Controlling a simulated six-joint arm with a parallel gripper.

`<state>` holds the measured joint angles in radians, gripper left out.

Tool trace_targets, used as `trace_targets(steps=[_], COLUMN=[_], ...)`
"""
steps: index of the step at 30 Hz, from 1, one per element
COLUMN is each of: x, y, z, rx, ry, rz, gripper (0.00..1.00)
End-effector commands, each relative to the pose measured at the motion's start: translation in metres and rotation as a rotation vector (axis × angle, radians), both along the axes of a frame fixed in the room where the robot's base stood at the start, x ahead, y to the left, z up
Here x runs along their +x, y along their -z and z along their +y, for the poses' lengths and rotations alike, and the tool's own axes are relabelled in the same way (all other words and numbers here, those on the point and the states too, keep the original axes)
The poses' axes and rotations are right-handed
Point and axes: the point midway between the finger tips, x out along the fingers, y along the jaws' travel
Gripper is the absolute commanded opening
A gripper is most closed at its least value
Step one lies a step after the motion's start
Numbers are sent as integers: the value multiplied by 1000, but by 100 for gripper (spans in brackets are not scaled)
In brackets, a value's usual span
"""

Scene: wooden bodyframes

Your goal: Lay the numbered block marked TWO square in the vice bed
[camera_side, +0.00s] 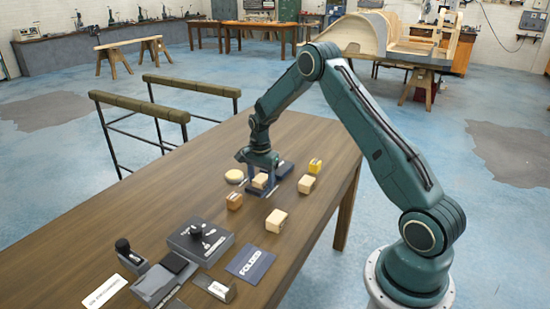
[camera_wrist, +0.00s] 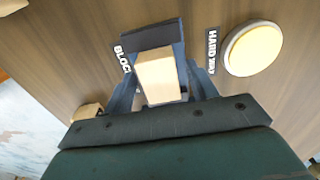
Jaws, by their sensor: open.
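A pale wooden block (camera_side: 260,181) sits between the spread fingers of my gripper (camera_side: 261,177) at the table's far part. In the wrist view the same block (camera_wrist: 157,76) lies between the two blue-grey fingers, against a dark bed-like piece (camera_wrist: 152,36), which looks like the vice bed (camera_side: 284,169). My gripper is open, with one finger on each side of the block. No number is readable on this block, and its underside is hidden. I cannot tell whether it rests fully in the bed.
Other blocks stand nearby: an orange-brown one (camera_side: 234,200), a pale one (camera_side: 276,220), another pale one (camera_side: 307,184) and a yellow one (camera_side: 315,165). A round wax disc (camera_side: 234,176) lies left of my gripper. Grey devices (camera_side: 200,240) and a dark folder-like card (camera_side: 250,263) occupy the near table.

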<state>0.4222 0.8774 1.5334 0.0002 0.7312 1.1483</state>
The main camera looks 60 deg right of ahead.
Motion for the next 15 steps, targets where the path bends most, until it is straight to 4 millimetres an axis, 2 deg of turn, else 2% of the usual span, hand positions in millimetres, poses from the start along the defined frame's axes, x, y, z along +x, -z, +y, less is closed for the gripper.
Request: trace_targets(steps=[8,15], x=[1,1], y=[-17,-52], z=[0,0], rx=[-1,-2], ry=[0,0], rz=[-2,-4], gripper=[58,58])
